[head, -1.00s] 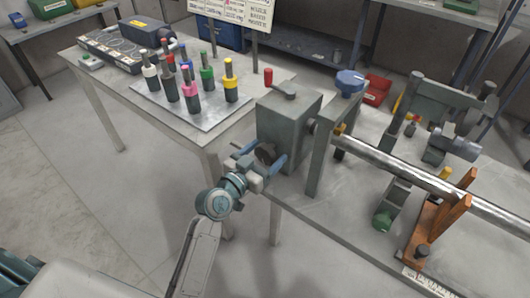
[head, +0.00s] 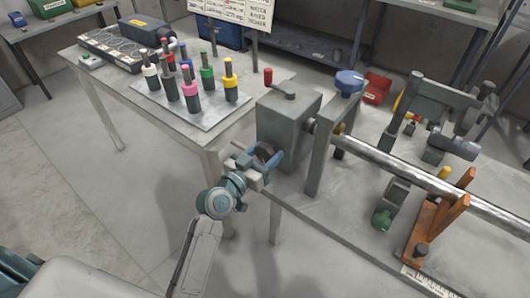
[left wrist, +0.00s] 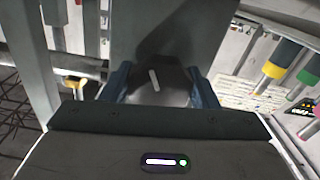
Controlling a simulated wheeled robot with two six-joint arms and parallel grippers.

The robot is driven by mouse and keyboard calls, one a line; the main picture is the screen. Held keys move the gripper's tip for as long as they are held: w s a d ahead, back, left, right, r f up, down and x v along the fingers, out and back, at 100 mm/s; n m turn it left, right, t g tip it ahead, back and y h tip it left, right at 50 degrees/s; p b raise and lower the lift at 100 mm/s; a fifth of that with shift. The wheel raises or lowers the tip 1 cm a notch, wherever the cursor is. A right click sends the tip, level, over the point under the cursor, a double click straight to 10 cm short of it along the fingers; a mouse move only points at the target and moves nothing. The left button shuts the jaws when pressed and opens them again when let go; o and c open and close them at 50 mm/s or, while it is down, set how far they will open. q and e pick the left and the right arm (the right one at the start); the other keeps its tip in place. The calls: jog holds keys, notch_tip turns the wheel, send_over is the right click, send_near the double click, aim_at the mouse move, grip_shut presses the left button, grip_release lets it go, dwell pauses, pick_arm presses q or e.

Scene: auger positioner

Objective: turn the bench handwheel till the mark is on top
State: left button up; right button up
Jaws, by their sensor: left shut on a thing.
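The handwheel is a dark knob on the front face of a grey box-shaped housing (head: 283,128) at the bench's left end. In the left wrist view the handwheel (left wrist: 158,84) fills the gap between the blue fingers. Its face carries a short white mark (left wrist: 154,79), which looks nearly upright there with a slight lean to the left. My left gripper (head: 262,160) is shut on the handwheel, one finger on each side. In the head view the gripper hides much of the wheel, and the mark cannot be made out. My right gripper is not in view.
A long metal shaft (head: 400,171) runs right from the housing past an orange stand (head: 437,229). Left, a table holds a plate (head: 208,118) with several coloured-top pegs. Open floor lies in front.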

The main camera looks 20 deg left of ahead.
pick_arm(q)
jog(key=shift+n, duration=0.9)
jog(key=n+p, duration=0.3)
jog(key=n, duration=0.5)
jog(key=shift+d+r+p, duration=0.1)
jog(key=shift+p, duration=0.3)
jog(key=shift+n+p, duration=0.35)
jog(key=shift+n, duration=0.95)
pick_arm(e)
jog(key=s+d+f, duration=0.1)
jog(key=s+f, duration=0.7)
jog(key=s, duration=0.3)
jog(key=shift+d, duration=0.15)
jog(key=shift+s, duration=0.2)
pick_arm(q)
jog(key=o, duration=1)
jog(key=shift+c, duration=0.2)
jog(key=shift+s, duration=0.1)
